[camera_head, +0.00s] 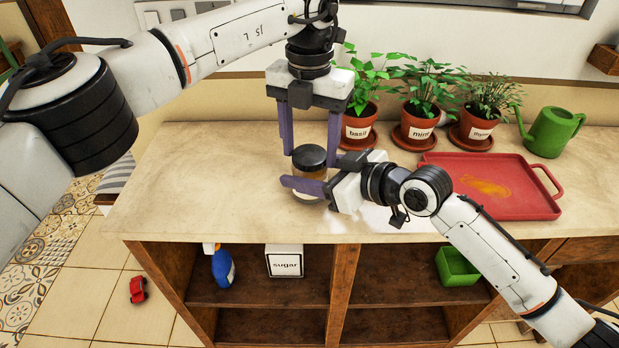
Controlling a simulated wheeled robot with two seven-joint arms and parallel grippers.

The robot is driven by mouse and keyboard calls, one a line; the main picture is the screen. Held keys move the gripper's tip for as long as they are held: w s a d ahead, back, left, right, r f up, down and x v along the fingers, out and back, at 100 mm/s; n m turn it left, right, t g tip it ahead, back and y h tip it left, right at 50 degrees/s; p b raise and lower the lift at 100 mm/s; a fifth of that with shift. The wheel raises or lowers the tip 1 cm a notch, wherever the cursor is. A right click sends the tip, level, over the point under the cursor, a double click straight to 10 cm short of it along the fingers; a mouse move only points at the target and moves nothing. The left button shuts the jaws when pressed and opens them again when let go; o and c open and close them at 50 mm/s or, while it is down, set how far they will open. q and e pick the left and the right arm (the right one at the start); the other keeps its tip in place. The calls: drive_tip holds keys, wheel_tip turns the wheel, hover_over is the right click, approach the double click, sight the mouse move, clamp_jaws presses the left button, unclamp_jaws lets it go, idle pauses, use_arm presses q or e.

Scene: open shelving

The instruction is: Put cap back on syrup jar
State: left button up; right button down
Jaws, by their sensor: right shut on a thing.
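The syrup jar (316,172) is a glass jar with amber contents, upright near the front edge of the counter. The dark round cap (309,156) sits at the top of the jar; I cannot tell whether it is fully seated. My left gripper (310,156) points down from above, its purple fingers apart on either side of the cap, with a small gap showing. My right gripper (306,186) reaches in from the right and is shut on the jar's body, one finger across its front. The jar's lower part is partly hidden by that finger.
Potted basil (360,124), mint (416,128) and thyme (477,124) stand at the back. A green watering can (553,130) and a red tray (534,206) are on the right. Shelves below hold a spray bottle (221,266), a sugar box (284,262) and a green bin (457,268). The counter's left is clear.

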use_arm(q)
drive_tip(key=shift+o, duration=1.4)
wheel_tip(320, 180, up, 12)
use_arm(e)
drive_tip(key=c, duration=0.6)
unclamp_jaws()
drive_tip(key=v, duration=1)
drive_tip(key=shift+s+d+r, duration=0.1)
drive_tip(key=shift+r, duration=0.05)
use_arm(q)
drive_tip(key=shift+f, duration=0.15)
